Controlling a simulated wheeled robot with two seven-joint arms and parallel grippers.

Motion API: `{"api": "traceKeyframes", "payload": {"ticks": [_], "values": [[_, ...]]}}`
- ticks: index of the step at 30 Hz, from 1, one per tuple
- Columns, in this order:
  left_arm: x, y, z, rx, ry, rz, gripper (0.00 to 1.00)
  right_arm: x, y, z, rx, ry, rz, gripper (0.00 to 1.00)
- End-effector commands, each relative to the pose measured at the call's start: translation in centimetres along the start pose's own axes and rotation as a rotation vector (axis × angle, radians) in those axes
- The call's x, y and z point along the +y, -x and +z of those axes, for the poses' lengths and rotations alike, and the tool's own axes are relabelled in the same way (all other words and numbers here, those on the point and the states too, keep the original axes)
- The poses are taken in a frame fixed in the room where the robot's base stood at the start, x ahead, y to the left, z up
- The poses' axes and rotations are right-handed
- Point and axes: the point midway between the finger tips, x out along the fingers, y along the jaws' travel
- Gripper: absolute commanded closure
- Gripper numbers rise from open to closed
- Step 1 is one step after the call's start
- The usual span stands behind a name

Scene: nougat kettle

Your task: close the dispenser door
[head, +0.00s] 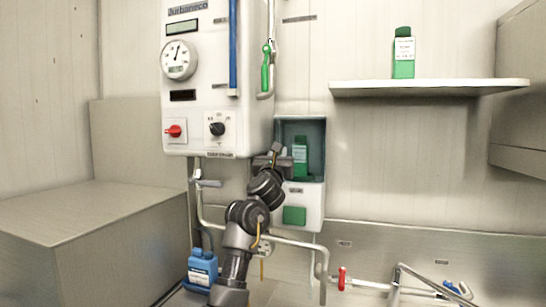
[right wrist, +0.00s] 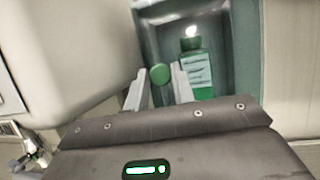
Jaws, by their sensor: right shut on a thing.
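The dispenser (head: 304,205) is a white wall box with a dark green-grey open compartment above a white lower front with a green square. A green bottle (head: 300,160) with a pale label stands inside; it also shows in the right wrist view (right wrist: 198,72). The compartment is uncovered, and I cannot make out the door panel. My right gripper (head: 278,150) is at the compartment's left side. In the right wrist view its fingers (right wrist: 160,86) are on either side of a round green knob (right wrist: 160,74), shut on it. My left gripper is not in view.
A white control unit (head: 200,100) with a gauge, knobs and pipes hangs directly above left. Pipes and a red-handled valve (head: 342,279) run below. A blue container (head: 202,268) stands at lower left.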

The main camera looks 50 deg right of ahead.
Motion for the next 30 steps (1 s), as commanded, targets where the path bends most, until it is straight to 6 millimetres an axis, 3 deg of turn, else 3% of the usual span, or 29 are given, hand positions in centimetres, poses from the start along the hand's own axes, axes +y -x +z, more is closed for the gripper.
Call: {"api": "traceKeyframes", "payload": {"ticks": [2, 3, 7, 17, 30], "values": [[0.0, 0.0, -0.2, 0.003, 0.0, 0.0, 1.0, -0.1, 0.0, 0.0, 0.0, 0.0, -0.001, 1.0], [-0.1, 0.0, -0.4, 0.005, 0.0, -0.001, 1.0, -0.1, 0.0, 0.0, 0.0, 0.0, 0.0, 0.7], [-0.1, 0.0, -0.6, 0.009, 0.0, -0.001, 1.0, 0.1, 0.0, 0.0, 0.0, -0.001, 0.002, 0.54], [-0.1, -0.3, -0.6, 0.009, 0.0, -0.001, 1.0, 0.2, 0.5, -0.1, -0.001, -0.002, 0.003, 0.54], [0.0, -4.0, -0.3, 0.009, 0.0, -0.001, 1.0, 0.1, 8.3, -0.3, -0.002, -0.006, 0.003, 0.54]]}}
